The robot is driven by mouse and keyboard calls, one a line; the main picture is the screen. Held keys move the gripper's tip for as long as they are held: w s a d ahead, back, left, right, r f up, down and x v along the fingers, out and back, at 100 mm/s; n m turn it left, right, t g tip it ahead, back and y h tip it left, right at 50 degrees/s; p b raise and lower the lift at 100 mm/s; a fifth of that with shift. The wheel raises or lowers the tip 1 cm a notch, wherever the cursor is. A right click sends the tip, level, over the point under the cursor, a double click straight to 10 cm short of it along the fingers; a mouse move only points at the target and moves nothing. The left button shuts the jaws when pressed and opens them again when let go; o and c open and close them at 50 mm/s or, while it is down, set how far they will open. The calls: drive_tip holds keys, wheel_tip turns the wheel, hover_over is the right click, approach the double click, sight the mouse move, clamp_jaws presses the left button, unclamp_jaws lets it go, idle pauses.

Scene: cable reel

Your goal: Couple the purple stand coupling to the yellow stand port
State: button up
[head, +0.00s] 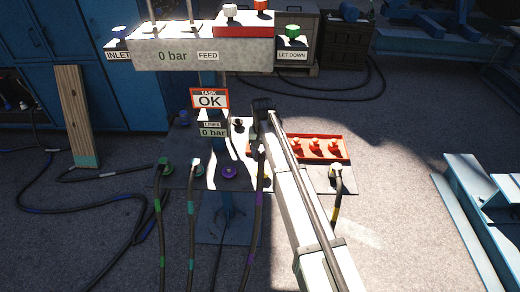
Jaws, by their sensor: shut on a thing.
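My gripper (261,142) is at the stand panel, pointing down and partly hidden by my own arm. It is shut on the top end of the purple-banded hose, the purple stand coupling; the coupling itself is mostly hidden. The purple-banded hose (255,205) hangs down from there. A small yellow patch (267,174), which looks like the yellow stand port, shows just below and right of the gripper beside my arm. I cannot tell whether the coupling touches the port. A purple port (229,172) on the panel is bare.
Green-banded (158,205) and teal-banded (191,205) hoses hang at left. A yellow-banded hose (337,205) hangs at right, beside a red tray (318,147) with several red parts. A sign (209,99) reads TASK OK; the gauge (212,131) reads 0 bar. An overhead manifold (190,54) spans above.

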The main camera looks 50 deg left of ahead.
sight(262, 170)
drive_tip(key=shift+f, duration=4.1)
drive_tip(key=shift+f, duration=0.45)
drive_tip(key=o, duration=1.2)
drive_tip(key=shift+o, duration=0.2)
